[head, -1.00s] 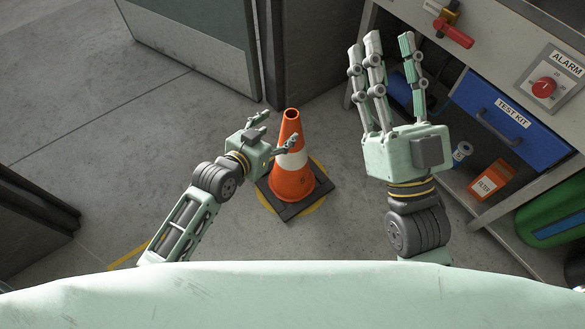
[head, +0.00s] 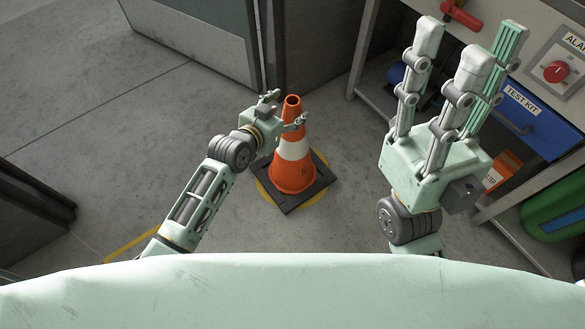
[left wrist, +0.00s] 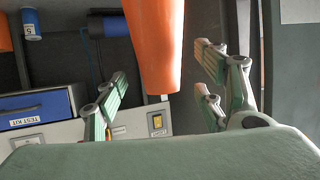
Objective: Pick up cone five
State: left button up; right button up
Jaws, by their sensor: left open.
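Cone five (head: 292,177) is an orange cone with a white band and a small 5, upright on a black square base on the floor. My left gripper (head: 285,109) is at the cone's upper part, its fingers spread open around it. In the left wrist view, the orange cone (left wrist: 155,45) shows between the open fingers (left wrist: 162,85), with visible gaps on both sides. Whether any finger touches it is unclear. My right gripper (head: 463,50) is raised at the right, fingers extended and apart, holding nothing.
A yellow floor marking (head: 265,195) shows around the base. At the right is a workbench with a blue TEST KIT drawer (head: 540,125), a red alarm knob (head: 556,71) and an orange box (head: 502,170). A green container (head: 560,210) stands lower right. Floor left is clear.

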pick_arm(q)
jog(key=shift+w+d+f, duration=0.25)
jog(key=shift+w+d, duration=0.05)
jog(key=shift+w, duration=0.15)
jog(key=shift+s, duration=0.1)
grip_shut()
dwell(0.3)
